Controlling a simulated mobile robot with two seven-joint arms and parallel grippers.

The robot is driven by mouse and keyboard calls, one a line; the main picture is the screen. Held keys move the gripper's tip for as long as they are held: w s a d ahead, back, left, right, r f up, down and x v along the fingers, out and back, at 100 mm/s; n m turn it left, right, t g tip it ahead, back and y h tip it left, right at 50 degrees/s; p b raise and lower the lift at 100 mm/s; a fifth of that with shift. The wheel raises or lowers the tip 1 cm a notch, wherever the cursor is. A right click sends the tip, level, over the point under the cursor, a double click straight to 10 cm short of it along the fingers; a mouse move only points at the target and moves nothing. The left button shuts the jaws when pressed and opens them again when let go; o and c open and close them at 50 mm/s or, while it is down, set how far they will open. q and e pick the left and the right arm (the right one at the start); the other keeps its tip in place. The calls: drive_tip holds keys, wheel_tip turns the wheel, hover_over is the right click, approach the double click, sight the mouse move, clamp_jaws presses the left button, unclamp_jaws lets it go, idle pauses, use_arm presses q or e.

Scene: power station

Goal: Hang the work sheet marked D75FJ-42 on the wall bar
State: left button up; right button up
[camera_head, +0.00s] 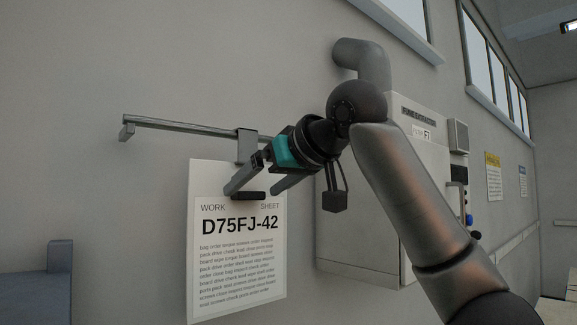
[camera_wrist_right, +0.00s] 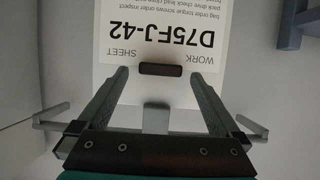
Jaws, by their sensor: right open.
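The white work sheet (camera_head: 238,255) marked D75FJ-42 hangs upright against the wall below the wall bar (camera_head: 180,125). A grey hook (camera_head: 247,146) at its top edge reaches up to the bar and appears to sit over it. A dark grip (camera_head: 248,195) sticks out from the sheet near its top. My right gripper (camera_head: 251,191) is open, one finger on each side of the grip, with a gap on both sides. In the right wrist view the sheet (camera_wrist_right: 165,25) appears upside down, with the grip (camera_wrist_right: 160,69) between the spread fingers (camera_wrist_right: 157,85). My left gripper is not in view.
A fume extractor cabinet (camera_head: 370,225) with a thick pipe (camera_head: 365,60) stands on the wall right of the sheet, behind my right arm. A blue-grey block (camera_head: 40,285) is at lower left. The wall left of the sheet is clear.

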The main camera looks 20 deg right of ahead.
drive_tip(key=b+v, duration=0.3)
drive_tip(key=v, duration=1)
drive_tip(key=shift+s+d, duration=0.15)
drive_tip(key=shift+s, duration=0.2)
